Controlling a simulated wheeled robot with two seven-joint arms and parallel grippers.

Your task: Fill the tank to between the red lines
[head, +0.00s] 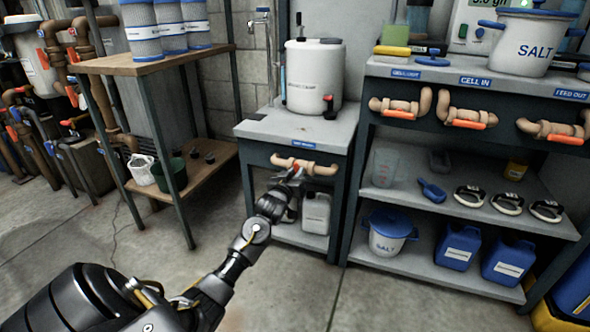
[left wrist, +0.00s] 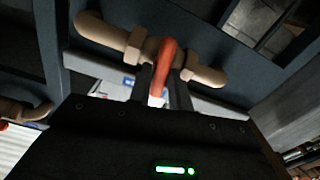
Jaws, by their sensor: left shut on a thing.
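The white tank (head: 313,75) stands on the small bench in the middle of the head view; red lines on it cannot be made out. Below the bench top, a tan pipe valve (head: 318,168) with an orange-red handle is fixed to the front panel. My left gripper (head: 292,177) is at this handle. In the left wrist view the gripper (left wrist: 165,95) is shut on the red handle (left wrist: 165,62), which points toward the gripper, away from the tan pipe (left wrist: 205,75). A metal tap (head: 258,22) rises behind the tank's left side. My right gripper is not in view.
A white jug (head: 316,212) stands on the shelf below the valve. On the right, a bench holds a SALT pot (head: 525,42) and more orange-handled valves (head: 467,118). A wooden shelf rack (head: 140,62) stands on the left. The floor in front is clear.

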